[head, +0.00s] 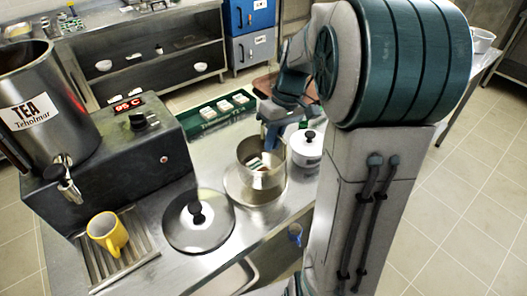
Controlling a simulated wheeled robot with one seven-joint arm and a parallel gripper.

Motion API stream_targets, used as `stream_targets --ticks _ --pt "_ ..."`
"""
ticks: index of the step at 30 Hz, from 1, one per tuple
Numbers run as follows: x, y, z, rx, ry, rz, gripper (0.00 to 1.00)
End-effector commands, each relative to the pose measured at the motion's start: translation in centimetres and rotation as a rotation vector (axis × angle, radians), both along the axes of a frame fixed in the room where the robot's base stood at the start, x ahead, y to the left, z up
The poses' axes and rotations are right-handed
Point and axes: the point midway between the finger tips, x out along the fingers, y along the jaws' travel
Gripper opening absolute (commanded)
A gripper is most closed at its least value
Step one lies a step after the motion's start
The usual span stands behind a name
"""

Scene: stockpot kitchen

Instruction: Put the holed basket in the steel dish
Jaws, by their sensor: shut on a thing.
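The holed basket (262,180) is a shiny steel cylinder with an open top, and its holes are too small to make out. It stands upright over the steel dish (233,190), a wide shallow steel vessel on the counter. The basket's lower part overlaps the dish in the head view; I cannot tell whether it rests on the dish's bottom. My gripper (272,147) is at the basket's far right rim, shut on it, with the fingers partly hidden. Something small and pale shows inside the basket.
A round lid with a black knob (198,222) lies left of the dish. A white lidded pot (307,150) stands close on the right. A green tray (218,112) lies behind. The tea urn (30,105), its black heater box (120,165) and a yellow mug (107,234) are left.

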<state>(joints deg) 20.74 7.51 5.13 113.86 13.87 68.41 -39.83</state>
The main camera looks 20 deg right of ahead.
Motion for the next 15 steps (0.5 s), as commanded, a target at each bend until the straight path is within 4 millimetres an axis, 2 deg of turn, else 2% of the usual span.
stream_targets --ticks 6,15 --pt "1.1 1.5 -1.2 0.0 0.001 -0.003 0.0" --pt "1.1 1.5 -4.9 0.0 0.002 -0.003 0.0"
